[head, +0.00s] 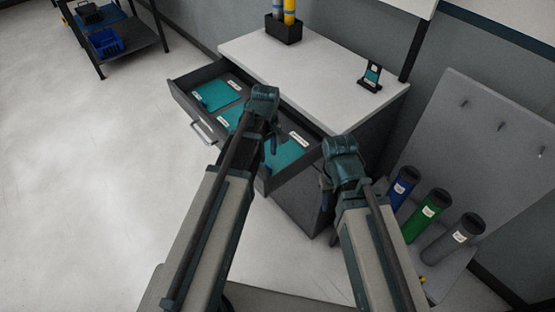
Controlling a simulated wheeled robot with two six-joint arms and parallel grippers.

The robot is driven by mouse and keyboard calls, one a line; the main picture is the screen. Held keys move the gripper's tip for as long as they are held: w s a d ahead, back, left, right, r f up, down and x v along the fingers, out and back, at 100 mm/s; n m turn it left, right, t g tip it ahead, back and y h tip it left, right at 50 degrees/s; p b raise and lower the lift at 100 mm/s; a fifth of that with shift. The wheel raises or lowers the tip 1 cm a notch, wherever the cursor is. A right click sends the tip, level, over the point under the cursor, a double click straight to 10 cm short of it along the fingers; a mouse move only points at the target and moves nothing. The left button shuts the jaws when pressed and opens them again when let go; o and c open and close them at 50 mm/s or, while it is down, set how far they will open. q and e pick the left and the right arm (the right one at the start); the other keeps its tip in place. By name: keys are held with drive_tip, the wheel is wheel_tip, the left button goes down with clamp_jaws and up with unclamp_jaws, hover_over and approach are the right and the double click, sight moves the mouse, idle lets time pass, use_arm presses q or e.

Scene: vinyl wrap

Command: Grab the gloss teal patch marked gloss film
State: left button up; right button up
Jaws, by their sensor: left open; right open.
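Three teal patches lie in the open drawer (181,97): a left one (214,97), a middle one (229,117) partly hidden behind my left arm, and a right one (286,155). Each has a small white label, too small to read, so I cannot tell which is marked gloss film. My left gripper (271,143) is open and points down over the drawer, between the middle and right patches; its fingertips are hard to make out. My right gripper (326,194) is open, outside the drawer at its right, mostly hidden by its own wrist.
The white cabinet top (300,70) behind the drawer carries a dark holder with rolls (283,29) and a small stand (371,76) with a teal sample. Blue, green and grey tubes (433,204) stand at the right. A cart (112,38) is far left. The left floor is clear.

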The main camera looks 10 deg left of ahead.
sight(267, 162)
use_arm(q)
drive_tip(key=shift+f, duration=0.5)
use_arm(e)
drive_tip(key=shift+f, duration=0.55)
use_arm(q)
drive_tip(key=shift+f, duration=0.1)
use_arm(e)
drive_tip(key=shift+f, duration=0.1)
use_arm(q)
drive_tip(key=f+b, duration=0.5)
drive_tip(key=shift+w+a+f, duration=0.1)
drive_tip(key=shift+w+a, duration=0.1)
drive_tip(key=shift+a, duration=0.05)
use_arm(e)
wheel_tip(267, 162, down, 5)
drive_tip(key=shift+r, duration=0.1)
use_arm(q)
clamp_jaws()
